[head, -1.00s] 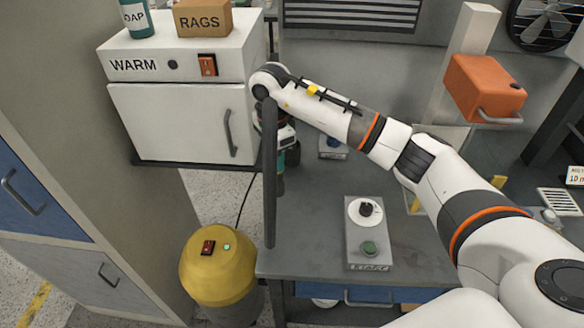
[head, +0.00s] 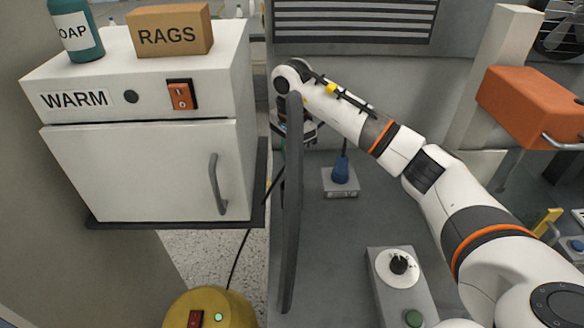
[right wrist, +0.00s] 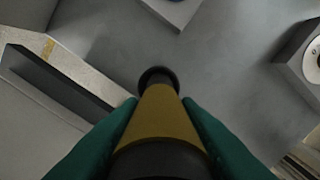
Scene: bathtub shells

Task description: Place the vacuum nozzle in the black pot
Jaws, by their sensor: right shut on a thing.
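My right gripper (right wrist: 160,105) has green fingers and is shut on the vacuum nozzle (right wrist: 162,120). The nozzle is a yellow tapered tube with a dark round tip, pointing away from the camera above the grey surface. In the head view, my right arm reaches in from the right and its wrist is bent down, so the gripper and nozzle are mostly hidden behind a dark grey upright bar (head: 291,215). I cannot make out a black pot in either view. My left gripper is not in view.
A white WARM cabinet (head: 150,165) stands left, carrying a RAGS box (head: 168,36) and a soap bottle (head: 75,32). A yellow canister (head: 215,308) with a black cord is below. A blue object (head: 341,170) and a dial box (head: 398,285) stand on the grey table (head: 345,235).

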